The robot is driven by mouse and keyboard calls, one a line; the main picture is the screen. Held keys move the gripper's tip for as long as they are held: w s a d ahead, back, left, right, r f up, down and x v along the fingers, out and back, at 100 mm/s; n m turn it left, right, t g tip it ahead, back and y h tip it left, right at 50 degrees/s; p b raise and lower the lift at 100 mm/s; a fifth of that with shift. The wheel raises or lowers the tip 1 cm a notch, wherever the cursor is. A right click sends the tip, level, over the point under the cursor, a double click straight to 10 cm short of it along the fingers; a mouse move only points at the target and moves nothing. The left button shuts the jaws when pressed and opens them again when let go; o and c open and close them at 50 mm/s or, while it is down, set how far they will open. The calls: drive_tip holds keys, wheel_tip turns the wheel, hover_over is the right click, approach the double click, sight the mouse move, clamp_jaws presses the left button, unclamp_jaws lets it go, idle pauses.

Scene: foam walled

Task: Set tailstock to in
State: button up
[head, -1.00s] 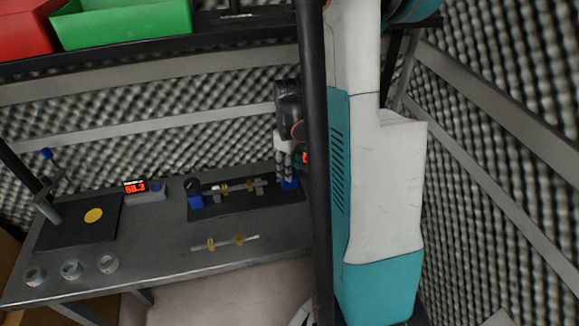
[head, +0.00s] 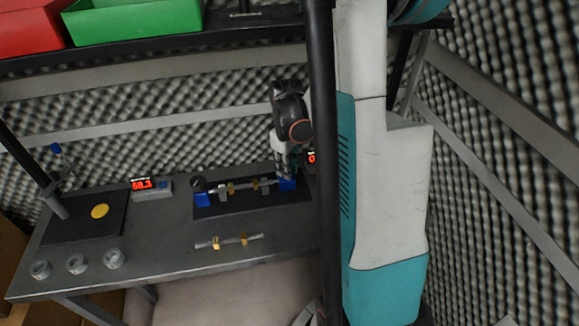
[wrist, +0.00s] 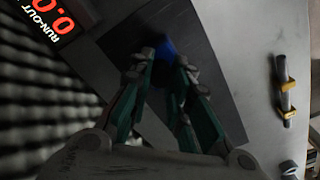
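The tailstock is a blue block (head: 288,185) at the right end of the dark fixture plate (head: 235,207). A shaft with gold collars (head: 250,186) lies along the fixture, between it and the blue headstock block (head: 201,200) with a dark round knob at the left. My gripper (head: 284,172) points down right at the tailstock and partly covers it. In the wrist view my gripper (wrist: 165,78) has its two green-padded fingers apart, with the blue block (wrist: 166,50) showing between and just beyond the tips. Contact cannot be told.
A second shaft with gold collars (head: 228,241) lies on the bench in front. A foam wall is behind.

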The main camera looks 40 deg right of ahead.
drive_tip(key=o, duration=0.5)
drive_tip(key=shift+c, duration=0.2)
drive_tip(key=shift+r, duration=3.75)
